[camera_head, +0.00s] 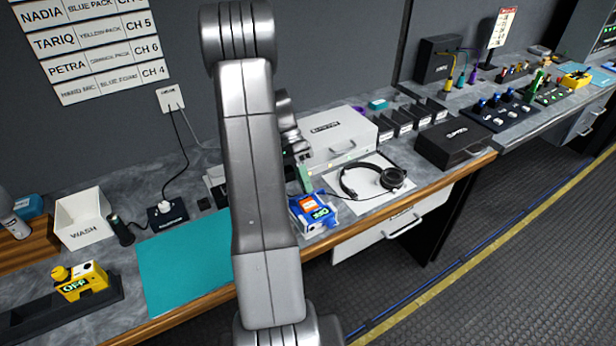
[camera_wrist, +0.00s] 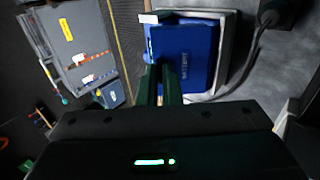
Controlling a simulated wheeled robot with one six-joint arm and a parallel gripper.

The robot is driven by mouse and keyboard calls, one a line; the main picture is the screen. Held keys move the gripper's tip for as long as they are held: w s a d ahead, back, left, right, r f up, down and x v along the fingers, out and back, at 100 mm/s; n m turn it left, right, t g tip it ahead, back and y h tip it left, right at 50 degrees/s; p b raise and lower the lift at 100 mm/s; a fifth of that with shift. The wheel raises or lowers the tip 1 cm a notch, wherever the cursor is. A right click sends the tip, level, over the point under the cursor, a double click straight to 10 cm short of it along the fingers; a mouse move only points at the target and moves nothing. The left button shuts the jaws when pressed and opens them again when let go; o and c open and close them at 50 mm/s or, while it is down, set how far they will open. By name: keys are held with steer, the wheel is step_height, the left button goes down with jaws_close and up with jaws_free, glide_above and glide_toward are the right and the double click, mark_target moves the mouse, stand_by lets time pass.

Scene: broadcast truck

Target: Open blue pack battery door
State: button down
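The blue pack (camera_head: 312,213) sits on the counter just right of my arm, with an orange-and-white panel and an OFF display on it. In the wrist view the blue pack (camera_wrist: 200,55) shows a blue face lettered BATTERY, which I take to be its battery door; it looks closed. My gripper (camera_head: 305,180) is at the pack, partly hidden behind my arm. In the wrist view its two dark green fingers (camera_wrist: 160,75) lie close together with a narrow gap, at the pack's lower left edge. I cannot tell whether they touch it or hold anything.
Headphones (camera_head: 372,181) lie on a white sheet right of the pack. A grey-white case (camera_head: 338,140) stands behind. A teal mat (camera_head: 185,262), a WASH bin (camera_head: 84,218) and a yellow pack (camera_head: 80,284) are to the left. A black case (camera_head: 455,146) stands right.

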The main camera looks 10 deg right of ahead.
steer(key=shift+w+a+r+g+h+p, duration=0.15)
steer(key=shift+w+g+h+p, duration=0.25)
steer(key=shift+g, duration=0.35)
steer(key=shift+w+a+f+g+h+p, duration=0.1)
steer(key=shift+w+a+g+h+p, duration=0.1)
steer(key=shift+w+g, duration=0.45)
steer(key=shift+w+a+r+g+h+p, duration=0.1)
steer(key=shift+w+a+g+h+p, duration=0.15)
steer(key=shift+g, duration=0.65)
steer(key=shift+d, duration=0.1)
steer(key=c, duration=1.6)
jaws_free()
